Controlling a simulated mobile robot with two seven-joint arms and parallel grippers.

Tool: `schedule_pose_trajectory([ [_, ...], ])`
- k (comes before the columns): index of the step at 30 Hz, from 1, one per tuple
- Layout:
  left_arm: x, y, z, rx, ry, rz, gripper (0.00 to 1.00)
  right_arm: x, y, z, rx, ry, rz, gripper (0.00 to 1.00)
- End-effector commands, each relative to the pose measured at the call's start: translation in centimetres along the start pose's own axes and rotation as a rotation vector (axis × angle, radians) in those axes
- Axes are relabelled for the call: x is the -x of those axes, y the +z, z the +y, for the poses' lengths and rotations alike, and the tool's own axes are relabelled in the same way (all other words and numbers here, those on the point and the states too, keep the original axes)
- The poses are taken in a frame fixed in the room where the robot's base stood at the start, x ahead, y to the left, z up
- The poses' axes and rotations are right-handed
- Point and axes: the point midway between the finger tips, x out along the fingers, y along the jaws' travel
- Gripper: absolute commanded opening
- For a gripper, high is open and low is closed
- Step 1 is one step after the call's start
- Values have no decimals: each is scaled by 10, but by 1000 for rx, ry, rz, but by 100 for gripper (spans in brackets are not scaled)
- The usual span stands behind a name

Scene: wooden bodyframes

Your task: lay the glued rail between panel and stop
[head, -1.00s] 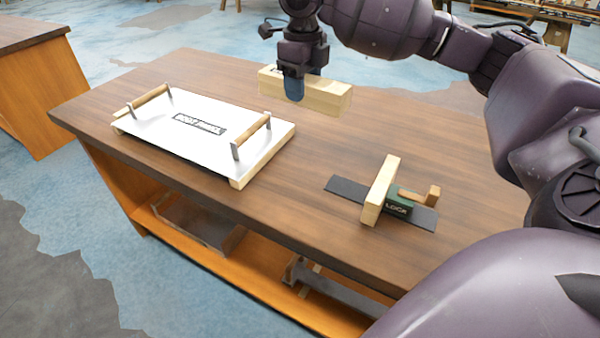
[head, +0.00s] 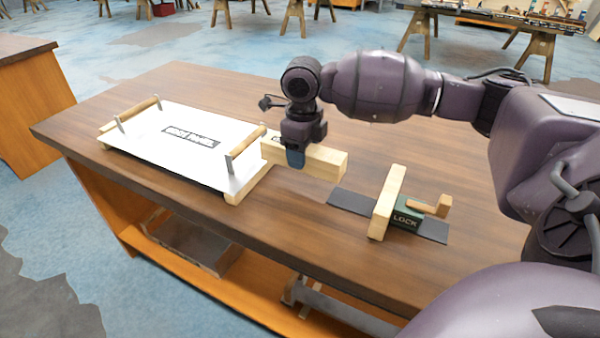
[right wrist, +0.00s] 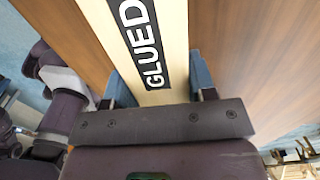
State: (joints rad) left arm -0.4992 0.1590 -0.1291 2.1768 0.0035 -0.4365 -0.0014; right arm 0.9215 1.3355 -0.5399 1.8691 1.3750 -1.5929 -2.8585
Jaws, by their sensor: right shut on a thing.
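My right gripper (head: 294,158) is shut on a pale wooden rail (head: 325,163) and holds it above the table, between the panel and the stop. In the right wrist view the rail (right wrist: 173,20) shows a black label reading "GLUED" between the two blue fingers. The white panel (head: 160,150) lies at the left on a wooden frame and has two wooden handles. The stop (head: 388,203) is an upright wooden block on a dark strip, with a green "LOCK" part (head: 407,216) and a wooden lever at its right. My left gripper is not in view.
The brown wooden table (head: 280,230) has bare room between panel and stop and along its front. A shelf below holds grey metal items. Another table (head: 30,110) stands at the left, and sawhorses stand at the back.

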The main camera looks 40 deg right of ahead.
Motion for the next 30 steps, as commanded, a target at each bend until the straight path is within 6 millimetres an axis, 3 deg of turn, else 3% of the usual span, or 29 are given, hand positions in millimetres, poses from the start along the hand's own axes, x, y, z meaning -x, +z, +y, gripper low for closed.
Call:
schedule_pose_trajectory([
  [5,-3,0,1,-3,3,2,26,-13,0,0,0,1,2,13],
  [13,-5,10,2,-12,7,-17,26,-55,0,0,0,1,4,13],
  [26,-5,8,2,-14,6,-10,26,-58,0,0,0,-1,-2,13],
  [27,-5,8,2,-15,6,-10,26,-59,0,0,0,-1,0,52],
  [30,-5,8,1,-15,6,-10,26,-59,0,0,0,-1,-1,68],
])
